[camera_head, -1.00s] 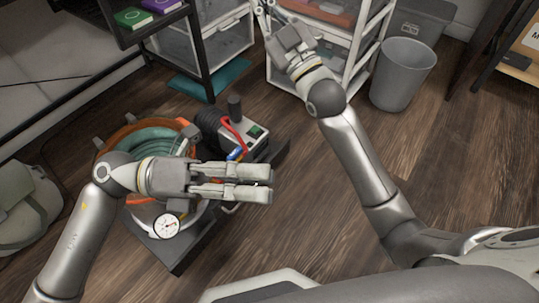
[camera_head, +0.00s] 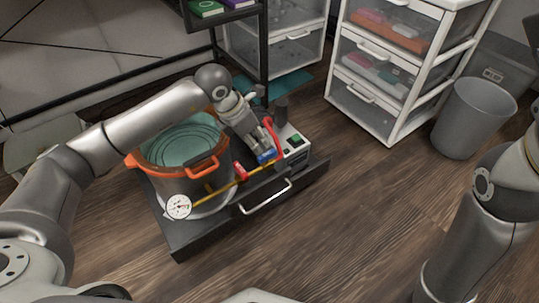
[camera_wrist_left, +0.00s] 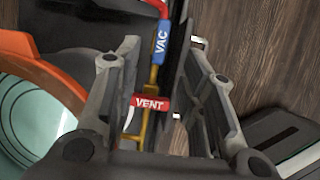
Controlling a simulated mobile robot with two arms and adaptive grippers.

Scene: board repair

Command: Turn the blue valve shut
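The blue valve handle (camera_head: 266,156), marked VAC, sits beside the orange-rimmed pot (camera_head: 190,192). In the left wrist view the blue handle (camera_wrist_left: 161,44) runs roughly along the brass pipe, under a red hose. My left gripper (camera_head: 261,143) reaches down over this spot. In the wrist view its fingers (camera_wrist_left: 160,58) are apart, one on each side of the pipe, with the blue handle between and beyond their tips. I cannot tell whether a finger touches it. My right gripper is out of view; only the right arm shows at the right edge.
A red VENT handle (camera_wrist_left: 150,103) lies across the pipe close to the blue one. A gauge (camera_head: 178,207), a pump (camera_head: 293,145) and a red hose (camera_head: 274,136) crowd the dark tray (camera_head: 190,241). White drawers (camera_head: 385,72) and a bin (camera_head: 472,116) stand right.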

